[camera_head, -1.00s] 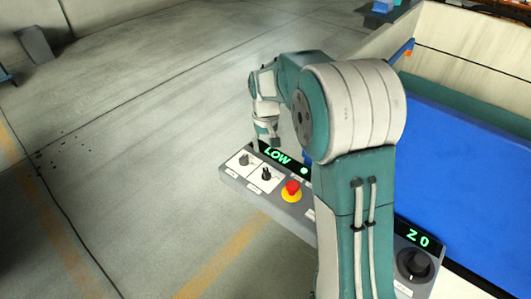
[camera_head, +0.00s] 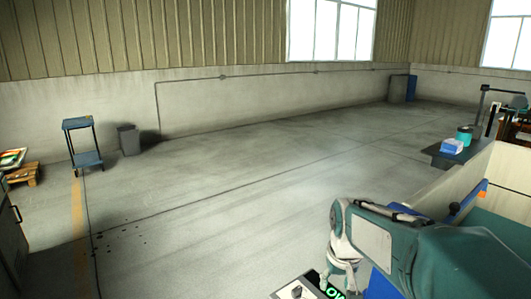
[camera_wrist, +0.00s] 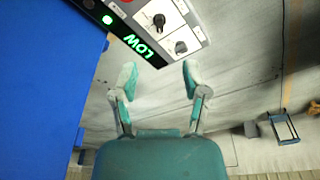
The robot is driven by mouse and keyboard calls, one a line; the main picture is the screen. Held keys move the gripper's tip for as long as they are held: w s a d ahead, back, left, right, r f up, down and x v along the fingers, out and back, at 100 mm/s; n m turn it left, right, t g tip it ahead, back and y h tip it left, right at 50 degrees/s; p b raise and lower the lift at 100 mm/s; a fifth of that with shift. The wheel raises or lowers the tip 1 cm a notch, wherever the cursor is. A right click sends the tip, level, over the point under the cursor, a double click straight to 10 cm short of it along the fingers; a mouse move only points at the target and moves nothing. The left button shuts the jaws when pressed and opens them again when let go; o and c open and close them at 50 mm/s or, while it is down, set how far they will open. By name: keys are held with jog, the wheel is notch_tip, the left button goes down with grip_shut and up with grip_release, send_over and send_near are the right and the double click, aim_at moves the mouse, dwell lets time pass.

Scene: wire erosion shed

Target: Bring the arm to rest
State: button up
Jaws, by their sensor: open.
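My arm (camera_head: 383,244) shows at the lower right of the head view, bent over the near end of the control panel (camera_head: 296,290). My gripper (camera_wrist: 159,78) is open and empty in the wrist view, its two fingers spread apart. The control panel (camera_wrist: 178,16) also shows at the top of that view, beyond the fingertips, with a green LOW display (camera_wrist: 139,45), a green light and black knobs. Whether the fingers touch the panel I cannot tell; they look apart from it. In the head view the fingertips are not clear.
The blue panel (camera_wrist: 40,80) fills the left of the wrist view. A pale machine wall (camera_head: 507,172) stands at the right of the head view. A blue cart (camera_head: 84,145), a grey bin (camera_head: 129,140) and a pallet (camera_head: 22,174) stand far left.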

jog(key=s+r+t, duration=0.1)
jog(key=s+r, duration=0.1)
jog(key=s, duration=0.7)
jog(key=s+r+t, duration=0.1)
jog(key=s+t, duration=0.1)
jog(key=s, duration=0.7)
jog(key=shift+s+r+t, duration=0.3)
jog(key=shift+s+r, duration=0.05)
jog(key=shift+s, duration=0.05)
